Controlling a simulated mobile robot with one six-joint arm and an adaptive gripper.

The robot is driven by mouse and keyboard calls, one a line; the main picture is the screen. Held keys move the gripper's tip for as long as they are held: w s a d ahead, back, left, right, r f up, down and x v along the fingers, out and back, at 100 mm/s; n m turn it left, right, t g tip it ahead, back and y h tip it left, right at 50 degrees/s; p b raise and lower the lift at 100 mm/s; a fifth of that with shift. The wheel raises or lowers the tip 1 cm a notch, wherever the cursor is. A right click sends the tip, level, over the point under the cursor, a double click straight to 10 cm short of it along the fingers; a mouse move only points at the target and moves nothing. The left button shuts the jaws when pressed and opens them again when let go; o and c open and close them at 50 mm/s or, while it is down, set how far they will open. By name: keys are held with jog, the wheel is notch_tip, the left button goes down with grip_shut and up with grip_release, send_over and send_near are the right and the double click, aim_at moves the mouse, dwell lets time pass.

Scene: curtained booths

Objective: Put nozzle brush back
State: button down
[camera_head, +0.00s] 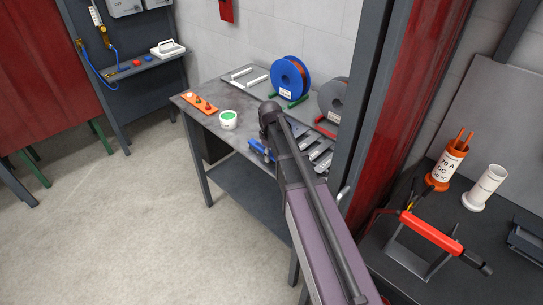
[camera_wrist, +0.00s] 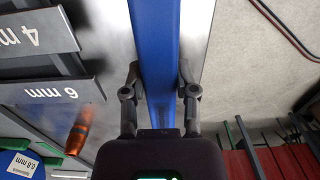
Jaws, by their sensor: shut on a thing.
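A long blue bar (camera_wrist: 158,60) runs up the wrist view between my fingers. It may be the nozzle brush's handle, but no bristles show. My gripper (camera_wrist: 159,90) is shut on it, with one finger on each side. In the head view, the blue piece (camera_head: 261,150) shows at the table's front edge, beside my arm. My gripper is mostly hidden behind the arm there.
The grey table (camera_head: 243,140) holds a blue spool (camera_head: 290,77), a white tub with a green top (camera_head: 228,120) and an orange strip (camera_head: 199,104). Dark plates marked in mm (camera_wrist: 45,92) lie left of the bar. A dark post (camera_head: 380,90) stands close right of my arm.

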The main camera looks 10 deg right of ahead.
aim_at(270, 153)
jog(key=shift+f, duration=0.2)
jog(key=shift+c, duration=2)
grip_release()
jog(key=shift+r, duration=0.1)
jog(key=shift+r, duration=0.15)
notch_tip(270, 153, up, 12)
jog(key=p, duration=1.2)
jog(key=shift+w, duration=0.1)
jog(key=s+d+m, duration=0.1)
jog(key=s+m, duration=0.5)
jog(key=s, duration=1.3)
jog(key=shift+d+m, duration=0.2)
jog(key=shift+m, duration=0.2)
